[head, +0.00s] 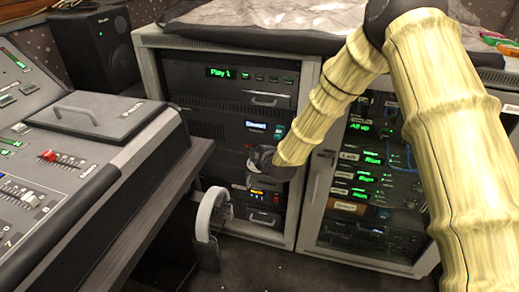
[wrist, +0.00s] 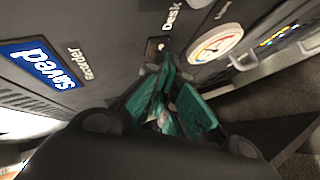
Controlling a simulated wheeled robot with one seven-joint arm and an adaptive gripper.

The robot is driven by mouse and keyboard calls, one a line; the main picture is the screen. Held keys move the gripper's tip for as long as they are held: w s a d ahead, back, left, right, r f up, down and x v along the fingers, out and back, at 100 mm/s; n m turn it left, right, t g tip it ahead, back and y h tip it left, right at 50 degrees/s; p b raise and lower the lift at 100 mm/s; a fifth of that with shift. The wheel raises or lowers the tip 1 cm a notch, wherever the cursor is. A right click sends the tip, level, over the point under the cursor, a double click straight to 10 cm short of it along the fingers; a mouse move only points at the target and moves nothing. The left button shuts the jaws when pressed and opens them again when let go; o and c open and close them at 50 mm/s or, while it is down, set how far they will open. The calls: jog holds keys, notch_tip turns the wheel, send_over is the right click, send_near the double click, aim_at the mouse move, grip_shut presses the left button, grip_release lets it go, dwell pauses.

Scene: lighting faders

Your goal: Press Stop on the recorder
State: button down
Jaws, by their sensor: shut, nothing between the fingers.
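The recorder's blue display (head: 256,126) is in the left rack cabinet, below the unit reading "Play 1". In the wrist view the display (wrist: 38,64) reads "Saved", beside the label "Recorder" (wrist: 78,62). My gripper (head: 262,160) is in front of the rack, below that display. In the wrist view my gripper's teal fingers (wrist: 168,100) are together and hold nothing, below the "Desk" label and close to the panel. I cannot tell whether they touch it. I cannot make out a button marked Stop; the fingers hide part of the panel.
A round gauge (wrist: 215,43) is right of the fingers in the wrist view. A mixing desk (head: 60,160) fills the left side, with a pale curved chair-like arm (head: 207,213) near it. A second rack (head: 318,190) stands right, partly behind my arm.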

jog(key=shift+s, duration=0.1)
jog(key=shift+s+a, duration=0.2)
jog(key=shift+s, duration=0.35)
jog(key=s, duration=0.1)
jog(key=s+a+p, duration=0.1)
jog(key=s, duration=0.2)
jog(key=shift+s+a+p, duration=0.3)
jog(key=shift+s+p, duration=0.05)
jog(key=shift+s, duration=0.05)
dwell(0.7)
